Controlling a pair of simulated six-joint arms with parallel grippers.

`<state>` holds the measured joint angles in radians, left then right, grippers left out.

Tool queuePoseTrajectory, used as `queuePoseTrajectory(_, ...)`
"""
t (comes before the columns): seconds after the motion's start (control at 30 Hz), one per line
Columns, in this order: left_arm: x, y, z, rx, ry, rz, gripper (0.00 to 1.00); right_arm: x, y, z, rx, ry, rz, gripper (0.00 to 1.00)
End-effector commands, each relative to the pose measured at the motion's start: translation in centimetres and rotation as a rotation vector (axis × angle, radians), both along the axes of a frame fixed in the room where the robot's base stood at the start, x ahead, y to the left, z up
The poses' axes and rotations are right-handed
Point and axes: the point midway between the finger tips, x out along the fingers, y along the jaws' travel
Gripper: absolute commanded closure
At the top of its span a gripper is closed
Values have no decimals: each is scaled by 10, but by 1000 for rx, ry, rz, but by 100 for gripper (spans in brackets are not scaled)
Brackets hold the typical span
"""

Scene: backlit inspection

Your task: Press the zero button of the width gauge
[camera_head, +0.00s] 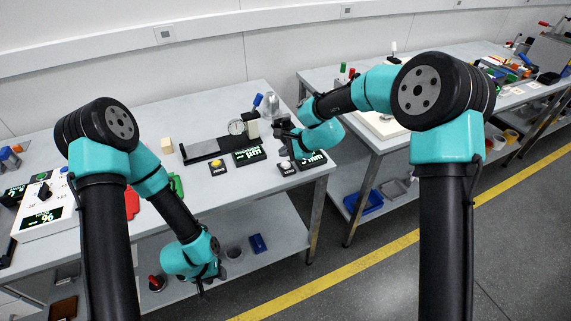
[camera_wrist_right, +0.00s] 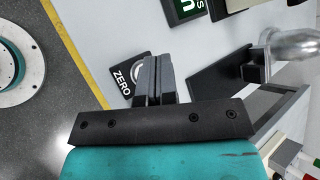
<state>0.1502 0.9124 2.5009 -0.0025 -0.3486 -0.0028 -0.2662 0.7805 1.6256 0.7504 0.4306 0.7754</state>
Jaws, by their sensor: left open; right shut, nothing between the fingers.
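A dark pad marked ZERO with a pale round button (camera_head: 287,166) lies near the table's right front corner, beside a small dark display (camera_head: 314,158). A second dark pad with a yellow button (camera_head: 216,164) lies further left, beside another display (camera_head: 250,155). I cannot read which one belongs to the width gauge. My right gripper (camera_head: 284,150) is shut and empty just above the pale-button pad. In the right wrist view the shut fingers (camera_wrist_right: 153,72) partly cover the pale button (camera_wrist_right: 136,75); contact cannot be told. My left gripper (camera_head: 207,284) is open and empty, low in front of the table.
A dial gauge (camera_head: 237,127) and a dark rail-like fixture (camera_head: 201,150) stand behind the pads. A white box with a percent display (camera_head: 43,215) is at the table's left. A second table stands to the right across a gap. The floor in front is clear.

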Motion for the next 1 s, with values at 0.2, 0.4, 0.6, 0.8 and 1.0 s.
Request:
queuePoseTrajectory(0.2,0,0,0,0,0,0,57,0,0,-16,0,1,0,100)
queuePoseTrajectory(0.4,0,0,0,0,0,0,57,0,0,-19,0,0,0,100)
queuePoseTrajectory(0.6,0,0,0,0,0,0,57,0,0,-19,0,0,0,100)
queuePoseTrajectory(0.8,0,0,0,0,0,0,57,0,0,-19,0,0,0,100)
queuePoseTrajectory(1.0,0,0,0,0,0,0,57,0,0,-19,0,0,0,100)
